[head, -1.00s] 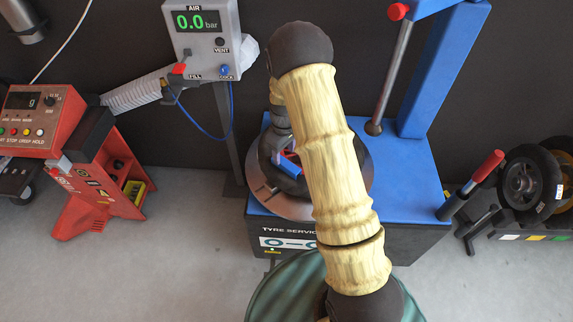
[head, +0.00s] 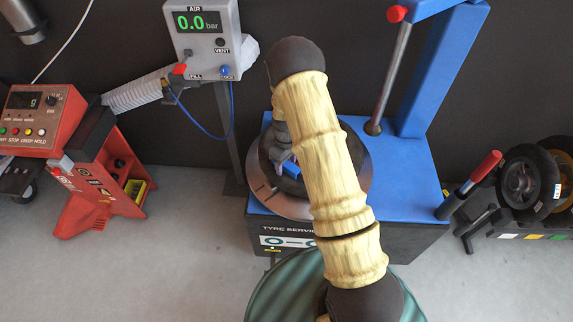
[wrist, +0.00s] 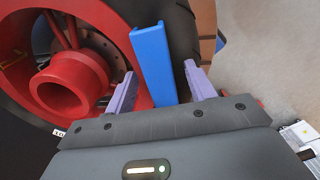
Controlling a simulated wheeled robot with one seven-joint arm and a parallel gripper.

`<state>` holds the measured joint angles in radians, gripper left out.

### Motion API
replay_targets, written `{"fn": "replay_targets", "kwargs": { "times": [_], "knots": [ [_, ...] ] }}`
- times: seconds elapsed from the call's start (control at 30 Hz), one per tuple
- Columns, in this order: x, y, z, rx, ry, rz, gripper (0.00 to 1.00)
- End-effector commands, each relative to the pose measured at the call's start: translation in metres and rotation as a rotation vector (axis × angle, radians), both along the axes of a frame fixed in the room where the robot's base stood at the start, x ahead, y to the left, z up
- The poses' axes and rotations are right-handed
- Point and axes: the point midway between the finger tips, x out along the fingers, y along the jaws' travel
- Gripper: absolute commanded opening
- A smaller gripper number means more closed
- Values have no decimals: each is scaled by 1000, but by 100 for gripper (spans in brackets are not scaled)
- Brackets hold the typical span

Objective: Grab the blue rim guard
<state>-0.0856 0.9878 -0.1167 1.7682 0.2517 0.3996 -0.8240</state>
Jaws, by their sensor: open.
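The blue rim guard (wrist: 152,65) is a straight, channel-shaped strip. In the wrist view it stands along the edge of a red wheel rim (wrist: 112,22), next to the black tyre (wrist: 178,35). My gripper (wrist: 160,88) is open. Its two purple fingers are on either side of the guard's lower end in the picture, with gaps visible; I cannot tell how deep the guard sits between them. In the head view my arm hides most of the wheel, and a small blue patch beside my wrist (head: 288,160) seems to be the guard.
The wheel lies on the round turntable (head: 275,200) of the blue tyre machine (head: 405,180). A blue post (head: 435,80) rises behind it. A grey air gauge box (head: 203,40) on a stand and a red balancer (head: 85,185) are at left. Spare wheels (head: 528,180) stand at right.

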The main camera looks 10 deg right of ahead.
Motion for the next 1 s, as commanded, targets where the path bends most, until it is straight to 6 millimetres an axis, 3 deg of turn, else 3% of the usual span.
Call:
{"fn": "replay_targets", "kwargs": {
  "times": [0.1, 0.33, 0.73, 1.0],
  "knots": [
    [0, 0, 0, 0, 0, 0, 53],
    [0, 0, 0, 0, 0, 0, 7],
    [0, 0, 7, 1, -1, -1, 7],
    [1, 0, 49, 1, -4, -1, 7]
  ]
}}
